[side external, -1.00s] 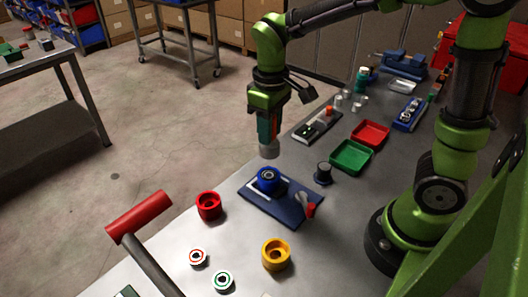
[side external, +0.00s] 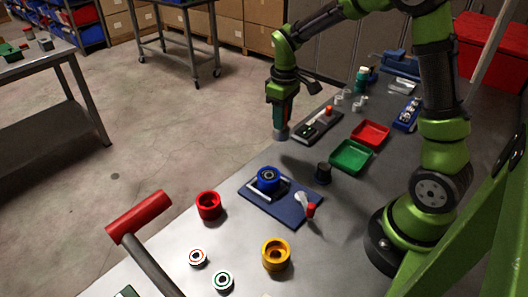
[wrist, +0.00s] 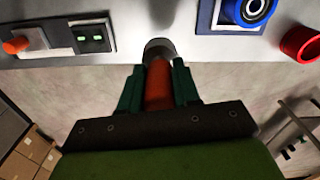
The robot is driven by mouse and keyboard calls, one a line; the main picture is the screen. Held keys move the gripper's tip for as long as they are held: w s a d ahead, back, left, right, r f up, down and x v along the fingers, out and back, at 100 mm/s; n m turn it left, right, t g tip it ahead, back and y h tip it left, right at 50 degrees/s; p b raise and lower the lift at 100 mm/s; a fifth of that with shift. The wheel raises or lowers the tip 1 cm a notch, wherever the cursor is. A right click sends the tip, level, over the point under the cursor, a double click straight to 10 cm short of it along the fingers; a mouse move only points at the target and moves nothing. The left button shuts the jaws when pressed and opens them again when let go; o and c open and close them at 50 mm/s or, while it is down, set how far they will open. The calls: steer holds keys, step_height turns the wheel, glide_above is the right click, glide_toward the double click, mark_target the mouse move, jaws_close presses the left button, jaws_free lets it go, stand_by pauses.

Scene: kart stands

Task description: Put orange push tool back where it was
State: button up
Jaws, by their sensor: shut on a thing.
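My gripper (side external: 279,116) is shut on the orange push tool and holds it upright. In the wrist view the tool's orange handle (wrist: 158,86) shows between the green fingers (wrist: 158,88). Its grey round end (side external: 280,135) points down near the far-left table edge; I cannot tell its exact height. Just right of it in the side view is a grey base (side external: 311,135) with a dark panel and an orange knob (side external: 328,111). That knob (wrist: 16,46) and the panel (wrist: 91,39) also show at left in the wrist view.
A blue mat (side external: 290,211) bears a blue cup (side external: 268,179) and a small red-and-white tool (side external: 309,208). A black knob-like part (side external: 323,173), green tray (side external: 351,157) and red tray (side external: 370,134) stand nearby. A red cup (side external: 208,205) and yellow cup (side external: 276,254) are in front.

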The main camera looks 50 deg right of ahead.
mark_target(281, 136)
step_height(281, 136, down, 7)
steer(key=shift+r, duration=0.15)
stand_by(0.4)
steer(key=shift+f, duration=0.2)
steer(key=o, duration=1.1)
steer(key=shift+c, duration=0.2)
